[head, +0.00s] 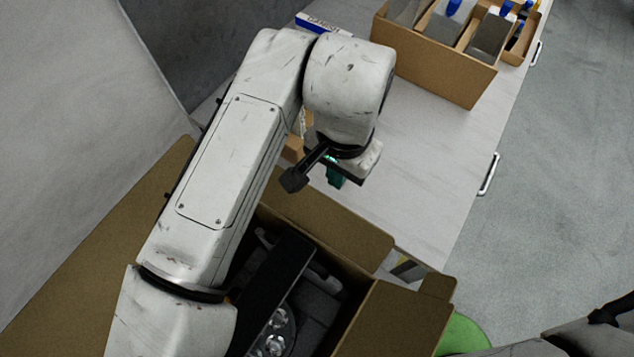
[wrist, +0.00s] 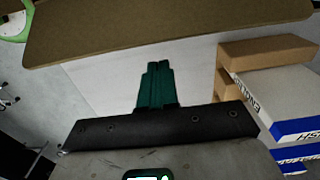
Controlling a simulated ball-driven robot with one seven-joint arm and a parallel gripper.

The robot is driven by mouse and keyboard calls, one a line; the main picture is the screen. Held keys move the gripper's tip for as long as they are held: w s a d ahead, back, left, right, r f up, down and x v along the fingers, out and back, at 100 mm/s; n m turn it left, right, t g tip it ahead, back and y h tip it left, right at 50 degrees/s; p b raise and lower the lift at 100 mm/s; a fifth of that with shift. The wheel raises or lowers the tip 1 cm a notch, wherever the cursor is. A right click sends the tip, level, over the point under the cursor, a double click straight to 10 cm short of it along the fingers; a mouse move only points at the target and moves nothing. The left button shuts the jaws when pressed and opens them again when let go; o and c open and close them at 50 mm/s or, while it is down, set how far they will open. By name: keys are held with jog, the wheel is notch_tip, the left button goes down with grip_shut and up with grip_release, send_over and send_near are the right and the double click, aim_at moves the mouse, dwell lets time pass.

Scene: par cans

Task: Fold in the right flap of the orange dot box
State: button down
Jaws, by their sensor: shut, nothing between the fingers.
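An open cardboard box (head: 345,297) stands at the bottom of the head view. No orange dot shows on it. Its far flap (head: 335,228) stands out toward the table. Another flap (head: 402,322) spreads out at its right, and a large brown panel (head: 85,262) spreads at the left. Dark lamp-like items (head: 283,325) lie inside, partly hidden by my arm. My gripper (head: 336,179) is over the table beyond the far flap, apart from the right flap. Its green fingers (wrist: 157,70) are shut and empty. A brown board-like flap (wrist: 170,28) crosses the top of the wrist view.
A divided cardboard crate (head: 435,62) stands at the table's far end. White-and-blue boxes (wrist: 283,103) and small brown boxes (wrist: 262,53) are at the right in the wrist view. The table (head: 440,150) is clear right of my gripper. A green round thing (head: 463,335) is below.

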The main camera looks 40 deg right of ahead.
jog(key=b, duration=0.2)
send_near(310, 223)
jog(key=shift+s+a+f, duration=0.15)
jog(key=shift+a+f, duration=0.3)
jog(key=shift+f, duration=0.5)
jog(key=shift+s+a+f, duration=0.15)
jog(key=shift+a+f, duration=0.3)
jog(key=shift+f, duration=0.45)
jog(key=shift+s+a+f, duration=0.15)
jog(key=shift+a+f, duration=0.3)
jog(key=shift+f, duration=0.5)
jog(key=shift+w+d+r+p, duration=0.1)
jog(key=shift+d+r+p, duration=0.15)
jog(key=shift+r+p, duration=0.25)
jog(key=shift+w+d+r+p, duration=0.2)
jog(key=shift+d+r+p, duration=0.35)
jog(key=shift+d, duration=0.05)
jog(key=shift+w+d+r+p, duration=0.15)
jog(key=shift+d+r+p, duration=0.4)
notch_tip(310, 223, up, 9)
jog(key=p, duration=0.7)
